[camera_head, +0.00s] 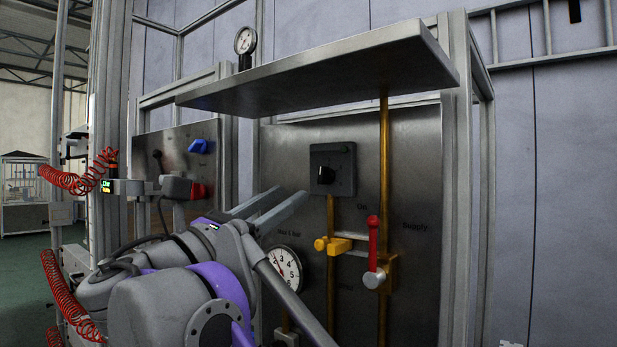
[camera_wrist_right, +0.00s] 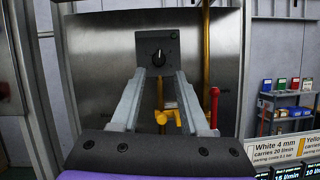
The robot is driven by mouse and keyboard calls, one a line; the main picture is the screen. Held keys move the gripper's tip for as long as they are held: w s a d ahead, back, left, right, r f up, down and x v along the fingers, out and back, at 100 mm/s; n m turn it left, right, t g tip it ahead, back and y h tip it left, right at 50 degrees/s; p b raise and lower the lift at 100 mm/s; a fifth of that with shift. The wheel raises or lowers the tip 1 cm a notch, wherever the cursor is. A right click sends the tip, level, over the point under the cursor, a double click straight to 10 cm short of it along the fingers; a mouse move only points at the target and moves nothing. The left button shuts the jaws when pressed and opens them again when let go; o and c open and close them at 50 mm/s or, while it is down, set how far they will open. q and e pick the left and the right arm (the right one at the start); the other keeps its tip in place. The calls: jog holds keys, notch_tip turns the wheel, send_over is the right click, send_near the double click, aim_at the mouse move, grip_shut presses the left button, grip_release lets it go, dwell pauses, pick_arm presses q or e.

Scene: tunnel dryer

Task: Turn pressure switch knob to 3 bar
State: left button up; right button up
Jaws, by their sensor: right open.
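The pressure switch is a dark square box (camera_head: 341,160) on the steel panel, with a round black knob (camera_head: 326,175) on its face. The knob also shows in the right wrist view (camera_wrist_right: 158,58), with a small pale pointer mark on it; the scale figures are too small to read. My right gripper (camera_head: 292,193) is open and empty, to the left of and below the knob in the head view. In the right wrist view its two fingers (camera_wrist_right: 160,72) point toward the box, with the knob seen between and just above the tips. They look apart from the knob. My left gripper is not in view.
A steel shelf (camera_head: 330,68) overhangs the panel. Below the knob are a yellow valve handle (camera_head: 333,245), a red lever (camera_head: 373,243), and brass pipes (camera_head: 384,160). A white dial gauge (camera_head: 283,267) sits low left, partly behind my arm. Another gauge (camera_head: 245,41) stands above the shelf.

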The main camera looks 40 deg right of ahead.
aim_at(320, 174)
jog(key=p+x, duration=0.1)
jog(key=x, duration=0.7)
jog(key=shift+d+r, duration=0.15)
jog(key=shift+d, duration=0.15)
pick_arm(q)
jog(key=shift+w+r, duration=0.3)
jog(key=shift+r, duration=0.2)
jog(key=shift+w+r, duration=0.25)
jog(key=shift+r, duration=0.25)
pick_arm(e)
grip_shut()
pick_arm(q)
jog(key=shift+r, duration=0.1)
